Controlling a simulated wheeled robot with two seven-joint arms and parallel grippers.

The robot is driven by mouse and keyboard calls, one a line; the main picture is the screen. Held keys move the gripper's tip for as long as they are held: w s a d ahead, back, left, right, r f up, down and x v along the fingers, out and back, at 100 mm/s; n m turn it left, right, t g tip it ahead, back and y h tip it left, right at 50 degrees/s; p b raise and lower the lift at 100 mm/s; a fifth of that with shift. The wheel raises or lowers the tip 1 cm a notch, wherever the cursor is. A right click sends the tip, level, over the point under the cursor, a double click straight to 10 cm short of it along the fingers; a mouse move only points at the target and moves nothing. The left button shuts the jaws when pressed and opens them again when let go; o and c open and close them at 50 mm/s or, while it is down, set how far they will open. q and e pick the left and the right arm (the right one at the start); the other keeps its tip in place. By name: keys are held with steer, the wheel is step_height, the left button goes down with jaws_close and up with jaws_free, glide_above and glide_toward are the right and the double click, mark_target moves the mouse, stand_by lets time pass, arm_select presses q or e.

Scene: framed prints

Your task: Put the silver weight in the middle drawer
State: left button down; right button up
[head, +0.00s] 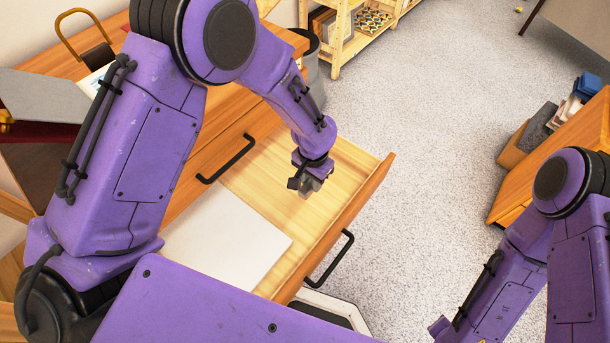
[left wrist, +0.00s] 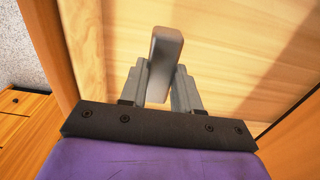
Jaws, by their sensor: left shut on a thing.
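The silver weight (left wrist: 165,52) is a grey rounded block between the two fingers of my left gripper (left wrist: 159,84) in the left wrist view. In the head view my left gripper (head: 309,186) points down over the open drawer (head: 352,165), inside its outline. The gripper is shut on the weight, which is small and hard to make out there. The drawer is pale wood, pulled out, below a closed drawer front with a black handle (head: 227,160). I cannot tell whether the weight touches the drawer floor. My right arm shows at the lower right, but its gripper is out of view.
A flat white item (head: 228,240) lies in the nearer part of the drawer; the far part looks clear. A dark bin (head: 312,68) stands beside the cabinet. A wooden shelf (head: 345,45) is behind. Another wooden unit (head: 560,160) stands at right, with open speckled floor between.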

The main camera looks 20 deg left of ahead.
arm_select(q)
steer(key=w+f, duration=0.1)
steer(key=f, duration=0.1)
steer(key=w+a+f+b, duration=0.1)
steer(key=w+f, duration=0.1)
steer(key=w+a+f+b, duration=0.1)
steer(key=w+f, duration=0.1)
steer(key=shift+f, duration=0.2)
step_height(320, 180, down, 3)
steer(key=shift+r+b, duration=0.1)
steer(key=shift+b, duration=0.4)
steer(key=shift+w, duration=0.1)
steer(key=c, duration=0.8)
jaws_free()
